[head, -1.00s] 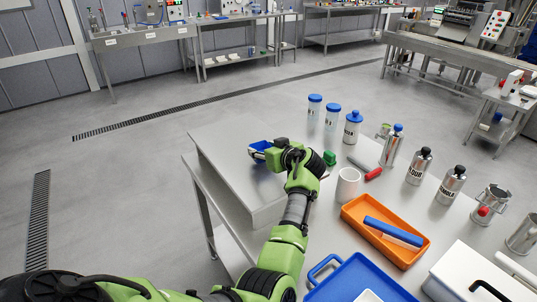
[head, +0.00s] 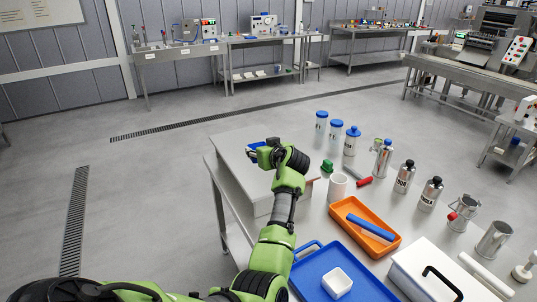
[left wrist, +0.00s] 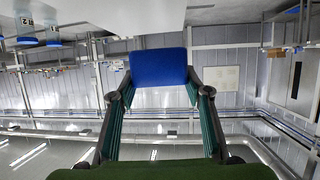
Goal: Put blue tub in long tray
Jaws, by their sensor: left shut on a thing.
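My left gripper (left wrist: 157,97) is shut on the blue tub (left wrist: 159,67), which sits between the two fingertips in the left wrist view. In the head view the blue tub (head: 257,147) is partly hidden behind the gripper (head: 262,152), over the far left part of the raised grey surface; I cannot tell whether it touches that surface. An orange oblong tray (head: 340,212) stands to the right of my arm with a blue bar (head: 370,227) in it. A larger blue tray (head: 311,282) with a handle lies in front of it. My right gripper is not in view.
A white tub (head: 337,283) stands on the blue tray. A white mug (head: 337,187), a green object (head: 327,166), blue-capped jars (head: 336,130) and steel bottles (head: 403,177) stand behind the orange tray. A white box (head: 440,275) with a black handle is at the front right.

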